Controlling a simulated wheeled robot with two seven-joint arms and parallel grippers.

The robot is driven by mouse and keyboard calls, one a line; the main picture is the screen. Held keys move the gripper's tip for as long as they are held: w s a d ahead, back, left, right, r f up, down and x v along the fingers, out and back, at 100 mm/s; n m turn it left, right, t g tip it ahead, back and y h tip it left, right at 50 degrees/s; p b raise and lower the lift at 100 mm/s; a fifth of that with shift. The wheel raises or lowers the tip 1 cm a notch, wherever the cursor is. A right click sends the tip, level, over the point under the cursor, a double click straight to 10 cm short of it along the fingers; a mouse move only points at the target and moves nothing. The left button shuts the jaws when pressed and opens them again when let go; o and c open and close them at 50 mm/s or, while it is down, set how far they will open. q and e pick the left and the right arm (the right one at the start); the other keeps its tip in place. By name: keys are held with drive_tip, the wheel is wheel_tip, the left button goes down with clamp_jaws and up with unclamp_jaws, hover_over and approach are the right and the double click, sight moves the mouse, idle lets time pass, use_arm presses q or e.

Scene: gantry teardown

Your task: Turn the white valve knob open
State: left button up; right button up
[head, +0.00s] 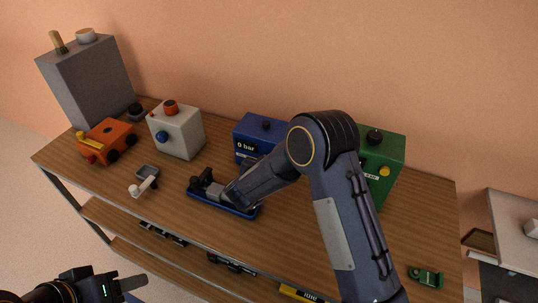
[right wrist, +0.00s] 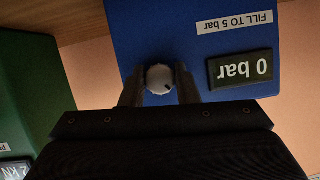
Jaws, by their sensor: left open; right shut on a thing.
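The white valve knob (right wrist: 159,79) is round, with a small dark mark near its lower right edge. It sits on the face of the blue box (right wrist: 190,30), beside the display reading "0 bar" (right wrist: 240,70), which appears upside down in the right wrist view. My right gripper (right wrist: 159,87) is shut on the knob, one finger on each side. In the head view the blue box (head: 256,128) stands at the back middle, and my right arm hides the knob and the gripper's fingertips. My left gripper (head: 128,288) is open and empty at the lower left, away from the table.
A green box (head: 390,147) stands right of the blue box. A white box (head: 178,132) with a blue knob, an orange unit (head: 106,140) and a grey block (head: 90,80) stand left. A blue tray (head: 222,206) lies in front. A small green part (head: 426,277) lies front right.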

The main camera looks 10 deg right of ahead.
drive_tip(key=shift+a+f+n+g+h+p, duration=0.1)
drive_tip(key=shift+n+g+h+p, duration=0.5)
drive_tip(key=shift+n+h, duration=0.85)
drive_tip(key=shift+n+g+h+p, duration=0.4)
drive_tip(key=shift+n+h+p, duration=0.3)
drive_tip(key=shift+n, duration=1.35)
drive_tip(key=o, duration=1)
